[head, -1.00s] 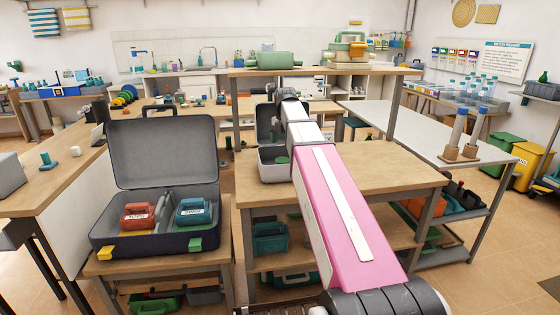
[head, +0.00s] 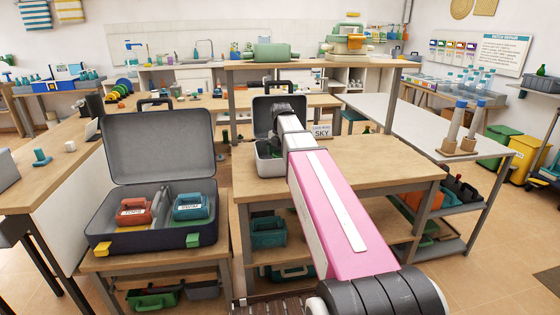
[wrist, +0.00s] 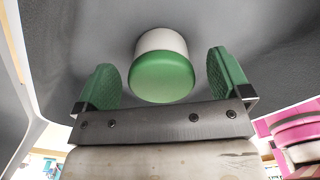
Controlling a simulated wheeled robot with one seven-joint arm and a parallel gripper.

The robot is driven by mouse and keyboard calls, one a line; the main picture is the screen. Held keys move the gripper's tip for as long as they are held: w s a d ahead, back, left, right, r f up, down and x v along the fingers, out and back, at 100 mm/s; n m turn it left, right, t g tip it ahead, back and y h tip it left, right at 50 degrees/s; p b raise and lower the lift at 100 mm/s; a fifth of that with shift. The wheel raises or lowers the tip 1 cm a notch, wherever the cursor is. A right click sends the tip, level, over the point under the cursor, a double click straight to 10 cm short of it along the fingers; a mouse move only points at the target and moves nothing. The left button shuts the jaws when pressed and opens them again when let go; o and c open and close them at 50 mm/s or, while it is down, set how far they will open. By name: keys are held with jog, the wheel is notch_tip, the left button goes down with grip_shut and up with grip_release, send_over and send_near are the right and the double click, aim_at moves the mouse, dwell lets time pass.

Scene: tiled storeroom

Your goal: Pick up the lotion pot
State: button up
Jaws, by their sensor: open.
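The lotion pot (wrist: 160,76), a white cylinder with a green lid, shows in the wrist view against the dark grey lining of a small case. My gripper (wrist: 160,62) is open. Its two green pads stand to the left and right of the pot, with a visible gap on each side. I cannot tell how deep the pot sits between the pads. In the head view the small open case (head: 270,168) stands on the wooden bench, and the end of my arm reaches into it. The arm hides most of the inside, and the pot is not clearly visible there.
The case's raised lid (head: 263,108) stands behind my arm. A sign reading SKY (head: 321,131) is right of it. A larger open case (head: 150,240) stands on a lower table at left. An upper shelf (head: 375,66) spans the bench. The bench top (head: 375,165) right of my arm is clear.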

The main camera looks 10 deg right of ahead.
notch_tip(320, 180, down, 2)
jog(key=shift+f, duration=0.1)
jog(key=shift+c, duration=0.4)
jog(key=c, duration=0.9)
jog(key=shift+c, duration=0.2)
